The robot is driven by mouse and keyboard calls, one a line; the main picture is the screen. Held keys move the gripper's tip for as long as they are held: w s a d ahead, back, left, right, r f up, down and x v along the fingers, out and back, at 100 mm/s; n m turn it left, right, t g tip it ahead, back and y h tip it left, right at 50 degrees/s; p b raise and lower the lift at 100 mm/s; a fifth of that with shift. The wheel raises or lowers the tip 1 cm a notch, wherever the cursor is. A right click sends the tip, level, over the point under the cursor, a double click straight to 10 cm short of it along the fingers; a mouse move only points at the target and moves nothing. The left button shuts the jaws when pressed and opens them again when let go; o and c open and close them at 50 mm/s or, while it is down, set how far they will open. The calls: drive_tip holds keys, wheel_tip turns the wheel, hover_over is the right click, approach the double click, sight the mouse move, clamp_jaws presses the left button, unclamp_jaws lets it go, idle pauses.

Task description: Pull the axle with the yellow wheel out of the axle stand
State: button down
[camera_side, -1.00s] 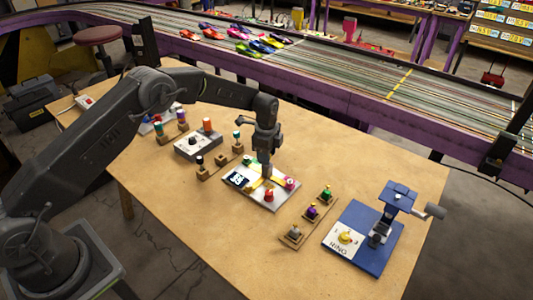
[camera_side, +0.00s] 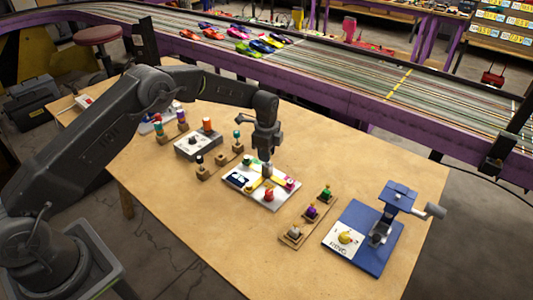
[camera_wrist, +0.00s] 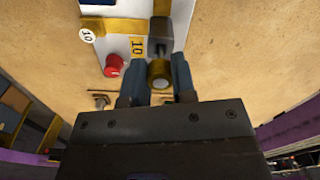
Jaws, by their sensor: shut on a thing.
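My gripper (camera_side: 267,170) points down at the white board (camera_side: 244,171) in the middle of the table. In the wrist view my gripper (camera_wrist: 157,82) has its two bluish fingers closed on a small round piece with a yellow rim and a dark middle (camera_wrist: 159,71). Which holder is the axle stand is unclear.
The board carries a red knob (camera_side: 269,195) and a pink knob (camera_side: 290,184). A wooden rack with colored pieces (camera_side: 294,236) stands to the right, and a blue press base (camera_side: 375,255) beyond it. Another wooden rack (camera_side: 204,174) and a grey box (camera_side: 187,146) stand left. The front table is bare.

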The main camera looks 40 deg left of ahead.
drive_tip(key=shift+r, duration=0.65)
drive_tip(key=shift+r, duration=0.35)
drive_tip(key=shift+r, duration=0.75)
drive_tip(key=shift+r, duration=0.35)
drive_tip(key=shift+r, duration=0.35)
drive_tip(key=shift+r, duration=0.7)
drive_tip(key=shift+r, duration=0.35)
